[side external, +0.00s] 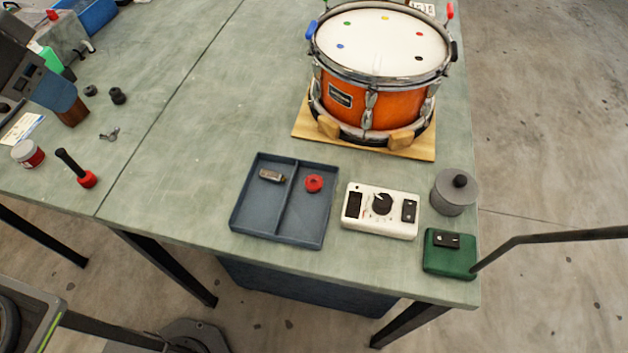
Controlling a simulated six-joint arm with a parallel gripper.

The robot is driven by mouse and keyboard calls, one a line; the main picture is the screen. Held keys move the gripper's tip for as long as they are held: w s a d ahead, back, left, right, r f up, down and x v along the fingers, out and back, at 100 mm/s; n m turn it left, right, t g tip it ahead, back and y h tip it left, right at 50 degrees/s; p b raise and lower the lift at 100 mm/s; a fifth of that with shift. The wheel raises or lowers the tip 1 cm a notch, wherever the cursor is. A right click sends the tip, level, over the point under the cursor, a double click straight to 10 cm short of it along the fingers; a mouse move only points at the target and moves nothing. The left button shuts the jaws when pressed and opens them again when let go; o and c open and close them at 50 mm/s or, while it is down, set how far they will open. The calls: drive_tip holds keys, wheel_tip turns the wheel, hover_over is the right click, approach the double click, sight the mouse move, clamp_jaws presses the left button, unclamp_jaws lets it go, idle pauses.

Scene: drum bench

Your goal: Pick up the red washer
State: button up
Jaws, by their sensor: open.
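The red washer (311,187) is a small red ring with a darker centre. It lies in the right compartment of the dark blue-grey tray (285,239), near the divider and toward the far end. Nothing covers it. A small grey metal piece (271,175) lies in the left compartment of the same tray. My gripper is not recognisable in the side external view, and nothing touches the washer or the tray.
A white control box (380,222) stands close right of the tray, with a green pedal (449,262) and a grey lidded pot (455,195) beyond. An orange drum (371,101) stands behind on a wooden board (313,135). The bench left of the tray is largely clear.

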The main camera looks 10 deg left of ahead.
drive_tip(key=w+d+f+m+g, duration=0.1)
drive_tip(key=w+d+f+m, duration=0.15)
drive_tip(key=w+d, duration=0.65)
drive_tip(key=m+g, duration=0.2)
drive_tip(key=m, duration=0.4)
hover_over(313, 182)
drive_tip(key=f, duration=1.3)
drive_tip(key=s+a+f, duration=0.1)
drive_tip(key=f, duration=0.5)
drive_tip(key=shift+f, duration=0.35)
drive_tip(key=shift+h, duration=0.3)
drive_tip(key=shift+w+d+f, duration=0.15)
drive_tip(key=shift+w+f, duration=0.05)
drive_tip(key=shift+f, duration=0.8)
drive_tip(key=shift+w+d+f, duration=0.15)
drive_tip(key=shift+d+f, duration=0.05)
drive_tip(key=shift+f, duration=0.75)
drive_tip(key=shift+w+d+f, duration=0.15)
drive_tip(key=shift+w+f, duration=0.05)
drive_tip(key=shift+f, duration=0.8)
drive_tip(key=c, duration=0.7)
drive_tip(key=shift+r, duration=0.1)
